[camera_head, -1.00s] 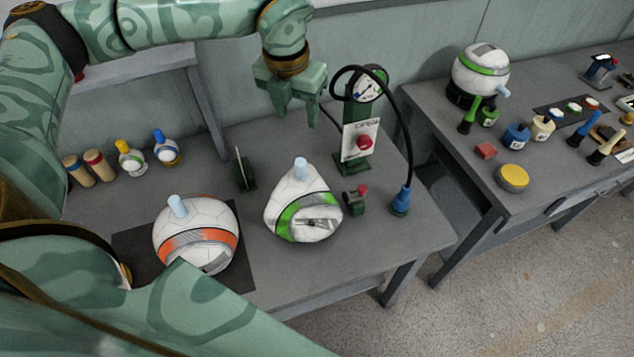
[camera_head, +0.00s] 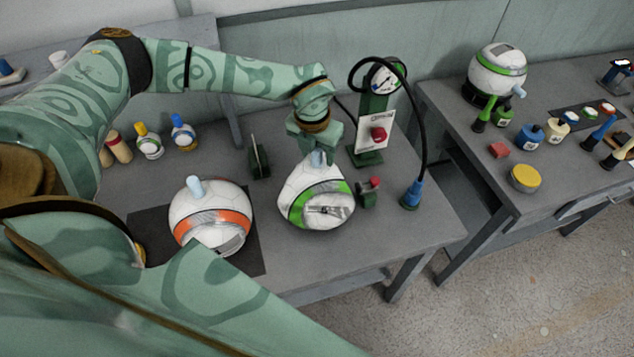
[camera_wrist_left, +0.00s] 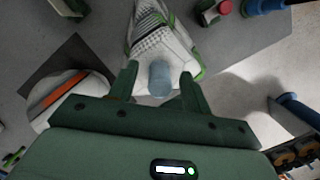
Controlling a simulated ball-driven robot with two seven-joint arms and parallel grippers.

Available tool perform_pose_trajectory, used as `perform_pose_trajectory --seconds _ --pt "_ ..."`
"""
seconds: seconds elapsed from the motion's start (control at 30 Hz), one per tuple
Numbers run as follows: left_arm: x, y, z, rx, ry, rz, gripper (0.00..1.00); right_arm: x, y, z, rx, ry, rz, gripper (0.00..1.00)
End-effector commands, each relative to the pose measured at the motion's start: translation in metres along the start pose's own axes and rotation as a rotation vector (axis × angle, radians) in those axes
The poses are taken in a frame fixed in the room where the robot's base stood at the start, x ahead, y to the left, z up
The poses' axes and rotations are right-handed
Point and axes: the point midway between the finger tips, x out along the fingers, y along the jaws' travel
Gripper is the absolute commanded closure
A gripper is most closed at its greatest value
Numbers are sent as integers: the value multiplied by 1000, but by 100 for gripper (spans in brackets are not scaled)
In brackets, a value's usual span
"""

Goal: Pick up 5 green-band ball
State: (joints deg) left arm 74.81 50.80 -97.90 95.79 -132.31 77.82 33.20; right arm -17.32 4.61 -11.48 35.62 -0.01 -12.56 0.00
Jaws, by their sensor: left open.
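The green-band ball (camera_head: 330,211) sits on the near table, white with a green band and a grey patch, and somewhat pointed at the top. A pale blue peg stands up from its top. My left gripper (camera_head: 318,158) is right over that peg. In the left wrist view the blue peg (camera_wrist_left: 160,80) lies between the two open fingers, with a gap on each side. The ball (camera_wrist_left: 160,38) shows beyond it. Another green-band ball (camera_head: 497,70) stands on a dark ring on the right table. My right gripper is not in view.
An orange-band ball (camera_head: 208,217) rests on a dark mat (camera_head: 150,222) to the left. A gauge stand (camera_head: 372,130) with a black hose is close behind the ball. A small red-knobbed green device (camera_head: 369,192) stands at its right.

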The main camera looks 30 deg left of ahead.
Motion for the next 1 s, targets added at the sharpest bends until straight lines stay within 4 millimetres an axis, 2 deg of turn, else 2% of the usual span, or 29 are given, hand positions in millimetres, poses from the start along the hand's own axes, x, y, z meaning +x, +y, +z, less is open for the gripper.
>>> perform_pose_trajectory --seconds 0.2,0.23,0.4,0.8,1.0 --pt "2 0 0 0 -1 -1 52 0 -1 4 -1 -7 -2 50" --pt "2 0 0 0 -1 -1 54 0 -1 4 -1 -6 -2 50" --pt "2 0 0 0 -1 -1 100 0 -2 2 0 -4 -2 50" --pt "0 0 2 1 -4 -2 100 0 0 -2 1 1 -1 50" --pt "-12 -1 4 1 -5 -3 100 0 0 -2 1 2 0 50"
